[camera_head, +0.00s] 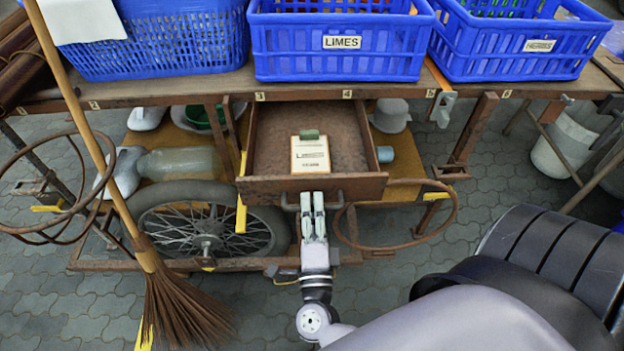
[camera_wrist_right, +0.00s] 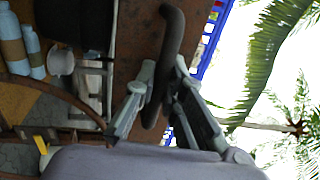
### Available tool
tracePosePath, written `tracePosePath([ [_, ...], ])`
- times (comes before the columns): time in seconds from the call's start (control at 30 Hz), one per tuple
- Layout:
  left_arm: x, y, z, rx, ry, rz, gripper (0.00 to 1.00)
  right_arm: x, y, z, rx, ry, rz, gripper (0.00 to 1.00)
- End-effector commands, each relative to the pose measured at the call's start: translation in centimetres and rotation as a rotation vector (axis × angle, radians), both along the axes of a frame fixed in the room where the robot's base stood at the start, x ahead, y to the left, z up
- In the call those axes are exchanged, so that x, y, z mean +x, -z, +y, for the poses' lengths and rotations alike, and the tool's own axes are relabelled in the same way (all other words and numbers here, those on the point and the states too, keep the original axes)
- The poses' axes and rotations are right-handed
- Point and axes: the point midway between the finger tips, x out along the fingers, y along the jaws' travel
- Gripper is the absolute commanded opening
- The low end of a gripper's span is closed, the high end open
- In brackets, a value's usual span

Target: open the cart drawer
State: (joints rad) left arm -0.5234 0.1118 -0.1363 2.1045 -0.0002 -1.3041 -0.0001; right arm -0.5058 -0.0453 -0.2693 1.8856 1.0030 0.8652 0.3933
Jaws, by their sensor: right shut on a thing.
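The cart drawer (camera_head: 272,187) is a rusty brown box under the cart top in the head view, pulled out so that its inside shows. A pale notepad (camera_head: 310,155) with a green block (camera_head: 309,134) on it lies inside. My right gripper (camera_head: 312,205) is at the drawer front, shut on the dark bar handle (camera_head: 333,204). In the right wrist view the curved handle (camera_wrist_right: 170,50) runs between the two fingers of the gripper (camera_wrist_right: 163,85). My left gripper is not in view.
Blue crates (camera_head: 340,45) stand on the cart top (camera_head: 190,85). A spoked wheel (camera_head: 205,225) and a lower shelf sit below. A broom (camera_head: 170,290) leans at the left. A rusty hoop (camera_head: 430,235) hangs right of the drawer. A white bucket (camera_head: 565,145) stands at the right.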

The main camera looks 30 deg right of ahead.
Motion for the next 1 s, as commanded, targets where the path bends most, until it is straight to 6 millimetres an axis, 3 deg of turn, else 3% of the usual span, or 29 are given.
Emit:
tracePosePath([
  [0.2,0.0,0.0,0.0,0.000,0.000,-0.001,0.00,0.0,0.1,0.1,0.001,-0.001,0.003,0.00],
  [0.23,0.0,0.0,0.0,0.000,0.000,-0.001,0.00,0.0,0.1,0.0,0.002,-0.002,0.004,0.12],
  [0.53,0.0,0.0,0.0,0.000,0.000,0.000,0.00,0.0,0.1,0.0,0.001,-0.001,0.002,0.31],
  [0.83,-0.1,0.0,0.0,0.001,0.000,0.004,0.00,-0.1,0.1,0.0,0.000,-0.001,0.001,0.31],
  [1.0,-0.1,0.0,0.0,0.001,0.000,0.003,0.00,-1.5,0.5,0.9,0.001,-0.001,0.004,0.31],
])
